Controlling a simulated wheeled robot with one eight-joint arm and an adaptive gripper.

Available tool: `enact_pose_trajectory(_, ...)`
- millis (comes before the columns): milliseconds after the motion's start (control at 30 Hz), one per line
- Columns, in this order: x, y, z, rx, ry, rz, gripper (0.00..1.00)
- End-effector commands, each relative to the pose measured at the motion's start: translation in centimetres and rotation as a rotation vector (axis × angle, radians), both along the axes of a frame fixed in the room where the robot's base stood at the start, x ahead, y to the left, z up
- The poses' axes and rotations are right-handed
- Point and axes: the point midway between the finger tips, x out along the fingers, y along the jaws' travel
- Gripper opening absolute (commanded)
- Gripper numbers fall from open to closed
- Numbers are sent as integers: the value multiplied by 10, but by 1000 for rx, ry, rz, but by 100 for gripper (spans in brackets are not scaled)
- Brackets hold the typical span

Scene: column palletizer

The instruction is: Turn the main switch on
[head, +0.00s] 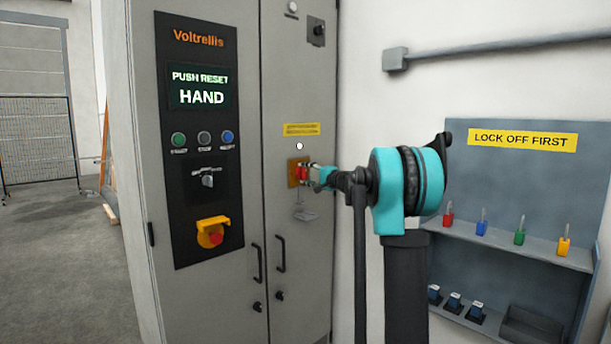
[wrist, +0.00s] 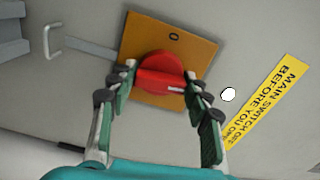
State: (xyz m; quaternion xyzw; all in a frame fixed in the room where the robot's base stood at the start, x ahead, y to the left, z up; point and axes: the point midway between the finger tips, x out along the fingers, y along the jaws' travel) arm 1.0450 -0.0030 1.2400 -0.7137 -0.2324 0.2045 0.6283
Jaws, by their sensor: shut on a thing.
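The main switch is a red rotary knob (wrist: 160,68) on a square yellow-orange plate (wrist: 203,47), on the right door of the grey cabinet. In the wrist view an O mark shows on the plate, and a pale pointer line on the knob's bar lies near the right fingertip. My gripper (wrist: 160,82) has one finger on each side of the bar and is shut on it. In the head view the knob (head: 302,173) is partly hidden by my gripper (head: 311,174).
A yellow label (head: 301,129) and a small white round lamp (head: 299,146) sit above the switch; a grey metal piece (head: 305,215) hangs below. The left door's display (head: 201,87) reads PUSH RESET HAND. A lock board (head: 460,180) with several coloured padlocks stands at right.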

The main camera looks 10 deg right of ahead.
Motion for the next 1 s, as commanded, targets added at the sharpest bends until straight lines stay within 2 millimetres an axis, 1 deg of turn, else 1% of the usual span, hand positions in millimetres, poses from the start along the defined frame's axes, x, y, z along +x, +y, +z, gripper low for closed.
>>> enact_pose_trajectory(300, 0, -1, 0, 88, 65, -1, 19)
enact_pose_trajectory(800, 0, -1, 0, 102, 75, -1, 19)
enact_pose_trajectory(833, 0, -1, 0, 102, 75, -1, 49)
enact_pose_trajectory(1000, 0, 0, 0, 103, 75, -1, 70)
